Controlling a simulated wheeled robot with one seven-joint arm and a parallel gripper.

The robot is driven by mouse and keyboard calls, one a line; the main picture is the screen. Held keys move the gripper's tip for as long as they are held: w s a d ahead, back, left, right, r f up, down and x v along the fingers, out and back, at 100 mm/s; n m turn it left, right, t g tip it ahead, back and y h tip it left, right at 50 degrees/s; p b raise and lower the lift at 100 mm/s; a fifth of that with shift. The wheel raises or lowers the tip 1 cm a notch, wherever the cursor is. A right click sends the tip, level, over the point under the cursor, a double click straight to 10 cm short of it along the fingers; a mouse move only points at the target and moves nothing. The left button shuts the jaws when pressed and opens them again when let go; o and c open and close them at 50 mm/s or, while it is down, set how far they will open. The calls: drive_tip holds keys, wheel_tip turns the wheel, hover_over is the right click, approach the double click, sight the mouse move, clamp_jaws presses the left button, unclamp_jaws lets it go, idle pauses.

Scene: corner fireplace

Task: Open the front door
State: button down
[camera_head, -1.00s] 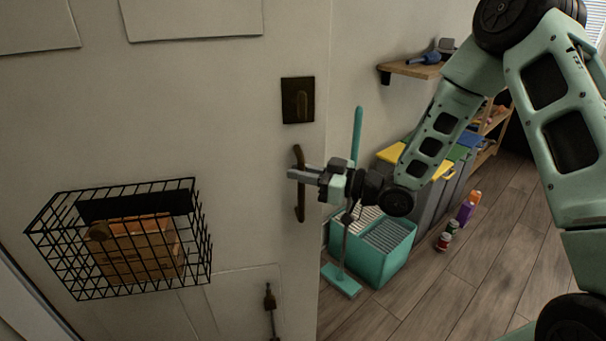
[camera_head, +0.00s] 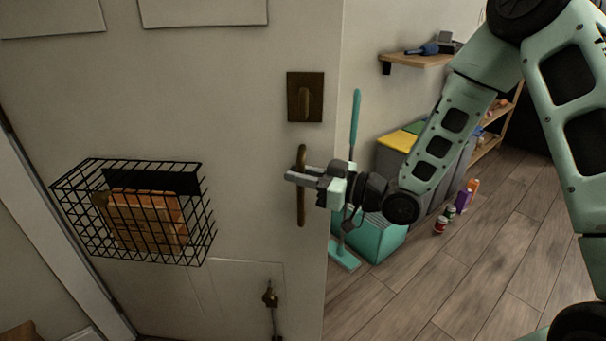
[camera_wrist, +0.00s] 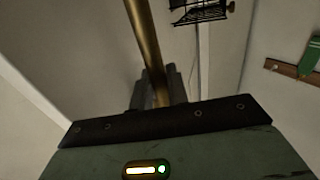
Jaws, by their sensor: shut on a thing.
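The pale front door (camera_head: 240,115) fills the left and middle of the head view. Its long bronze pull handle (camera_head: 301,213) stands upright near the door's right edge, below a dark square latch plate (camera_head: 305,96). My gripper (camera_head: 302,177) is shut around the middle of the handle, reaching in from the right. The wrist view shows the brass handle bar (camera_wrist: 146,40) running down between my fingers (camera_wrist: 156,90). The door's free edge stands clear of a jamb, with floor and wall beside it. The fingertips' contact is partly hidden.
A black wire basket (camera_head: 135,250) holding a box hangs on the door. Right of the door stand a teal broom (camera_head: 355,120), a teal crate (camera_head: 375,243), bins (camera_head: 400,140) and small bottles (camera_head: 440,226). A shelf (camera_head: 420,62) juts from the wall. Wood floor (camera_head: 480,265) is open at lower right.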

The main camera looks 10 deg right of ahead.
drive_tip(key=c, duration=1.4)
unclamp_jaws()
drive_tip(key=shift+c, duration=0.2)
drive_tip(key=p+v, duration=0.3)
drive_tip(key=v, duration=1.4)
drive_tip(key=shift+s+p, duration=0.2)
drive_tip(key=shift+p, duration=0.15)
